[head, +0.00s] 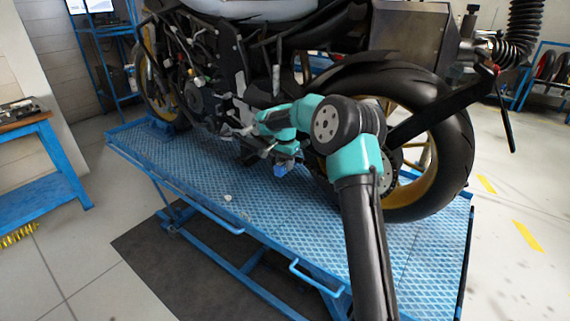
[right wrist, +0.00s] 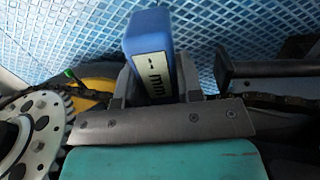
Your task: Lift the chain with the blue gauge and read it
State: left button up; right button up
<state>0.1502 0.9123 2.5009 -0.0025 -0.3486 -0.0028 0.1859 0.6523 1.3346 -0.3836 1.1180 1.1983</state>
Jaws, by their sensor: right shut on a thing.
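The blue gauge (head: 280,169) is a small block with a label marked "mm" and sits low beside the motorcycle's rear wheel in the head view. My right gripper (head: 284,158) reaches down to it. In the right wrist view the gauge (right wrist: 148,35) stands between the two fingers of my right gripper (right wrist: 155,72), which is shut on it. The dark chain (right wrist: 268,101) runs across behind the gripper, and its middle is hidden. I cannot tell whether the gauge touches the chain. My left gripper is not in view.
The motorcycle (head: 240,70) stands on a blue lift platform (head: 240,208). Its rear tire (head: 452,140) is close to my right arm. A sprocket (right wrist: 42,125) and a dark bar (right wrist: 262,68) flank the gripper. The platform's front left is mostly clear.

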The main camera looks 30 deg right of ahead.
jog(key=shift+r, duration=2.45)
dwell(1.2)
jog(key=shift+f, duration=0.1)
jog(key=shift+f, duration=2.25)
jog(key=s+a, duration=0.2)
jog(key=a, duration=0.5)
jog(key=shift+s+a, duration=0.25)
jog(key=shift+s, duration=0.15)
dwell(0.4)
dwell(0.4)
